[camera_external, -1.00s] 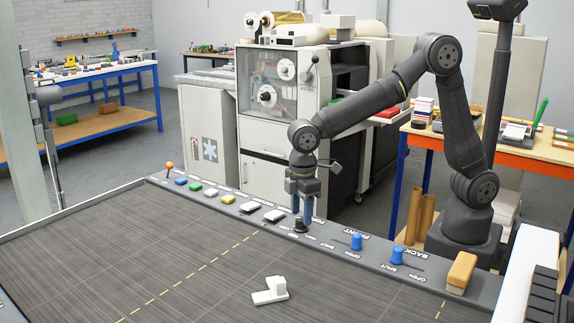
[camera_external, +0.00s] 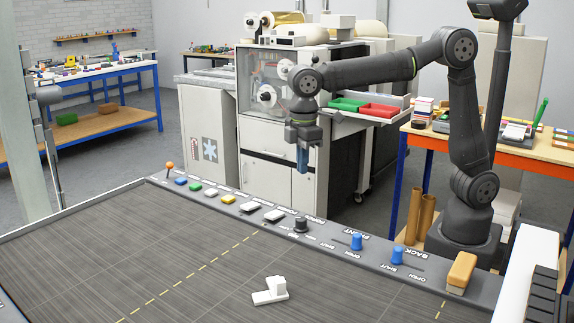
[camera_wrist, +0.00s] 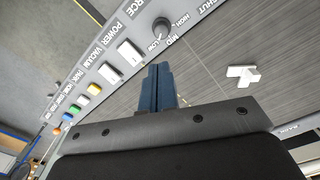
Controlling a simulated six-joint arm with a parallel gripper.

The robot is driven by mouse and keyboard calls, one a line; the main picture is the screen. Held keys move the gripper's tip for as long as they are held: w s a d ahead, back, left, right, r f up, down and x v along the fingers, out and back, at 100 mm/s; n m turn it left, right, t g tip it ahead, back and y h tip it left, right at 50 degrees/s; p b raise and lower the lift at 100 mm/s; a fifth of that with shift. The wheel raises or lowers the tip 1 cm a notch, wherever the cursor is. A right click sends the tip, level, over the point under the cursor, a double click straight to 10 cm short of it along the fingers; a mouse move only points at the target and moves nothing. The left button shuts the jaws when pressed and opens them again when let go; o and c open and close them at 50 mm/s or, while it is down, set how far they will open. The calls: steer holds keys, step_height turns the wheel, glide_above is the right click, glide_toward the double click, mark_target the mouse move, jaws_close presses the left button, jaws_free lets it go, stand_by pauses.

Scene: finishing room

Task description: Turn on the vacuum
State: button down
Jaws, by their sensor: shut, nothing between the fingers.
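The control strip runs along the far edge of the dark table. Two white rocker switches sit on it. The one by the VACUUM label (camera_wrist: 97,54) is the vacuum switch (camera_wrist: 110,73), which also shows in the external view (camera_external: 249,207). The other, the power switch (camera_wrist: 130,52), is beside it, nearer the black force knob (camera_wrist: 162,27). I cannot tell which way either switch is tipped. My gripper (camera_external: 302,170) is shut and empty, raised above the strip near the knob and apart from it. Its blue fingers (camera_wrist: 159,68) show together in the wrist view.
Coloured buttons and an orange-tipped lever (camera_external: 170,167) lie left along the strip. Two blue sliders (camera_external: 356,241) stand to the right. A white L-shaped piece (camera_external: 270,292) lies on the table (camera_external: 150,260). The air around my gripper is clear.

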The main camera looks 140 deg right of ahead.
steer(key=s+d+r+m+t+h, duration=0.1)
steer(key=d+m+h, duration=0.85)
steer(key=m, duration=0.35)
steer(key=shift+y, duration=0.35)
step_height(320, 180, down, 5)
steer(key=shift+s+d+r, duration=0.1)
steer(key=shift+d, duration=0.05)
glide_above(243, 205)
steer(key=s+a, duration=0.2)
steer(key=a, duration=0.1)
steer(key=f, duration=0.7)
steer(key=shift+w, duration=0.25)
steer(key=f, duration=0.3)
steer(key=shift+w+d+f, duration=0.1)
steer(key=shift+w, duration=0.2)
steer(key=shift+w+f, duration=0.1)
steer(key=shift+f, duration=0.35)
